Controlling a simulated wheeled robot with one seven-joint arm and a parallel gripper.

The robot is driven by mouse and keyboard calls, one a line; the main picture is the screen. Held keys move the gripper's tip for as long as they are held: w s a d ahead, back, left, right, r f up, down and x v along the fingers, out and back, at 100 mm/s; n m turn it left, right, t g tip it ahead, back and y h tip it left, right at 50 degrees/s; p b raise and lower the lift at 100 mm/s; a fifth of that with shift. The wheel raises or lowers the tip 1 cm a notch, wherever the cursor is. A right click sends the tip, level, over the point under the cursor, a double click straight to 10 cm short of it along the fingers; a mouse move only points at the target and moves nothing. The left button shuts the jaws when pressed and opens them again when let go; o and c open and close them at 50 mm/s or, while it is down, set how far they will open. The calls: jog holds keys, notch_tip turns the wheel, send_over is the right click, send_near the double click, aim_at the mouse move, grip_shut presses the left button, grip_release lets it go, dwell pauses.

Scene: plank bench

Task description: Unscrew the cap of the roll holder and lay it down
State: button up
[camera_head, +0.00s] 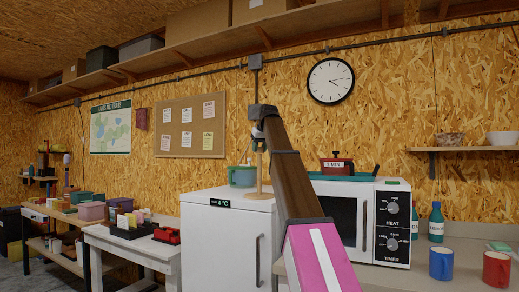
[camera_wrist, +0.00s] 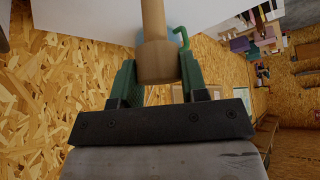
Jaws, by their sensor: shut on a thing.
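The roll holder (camera_head: 259,172) is a pale wooden post on a round base, standing upright on top of the white fridge (camera_head: 226,240). Its cap (camera_wrist: 157,66) is a wider tan wooden cylinder at the post's top end, close up in the wrist view. The post (camera_wrist: 153,20) runs on from the cap, and I see no gap between them. My gripper (camera_head: 259,137) is at the top of the holder, and its green fingers (camera_wrist: 157,72) are shut on the cap from both sides. The screw thread is not visible.
A teal pot (camera_head: 241,176) stands on the fridge just left of the holder. Bare fridge top shows around the holder's base. The wall is close behind.

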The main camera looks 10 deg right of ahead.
jog(key=shift+r, duration=0.2)
jog(key=shift+r, duration=2.35)
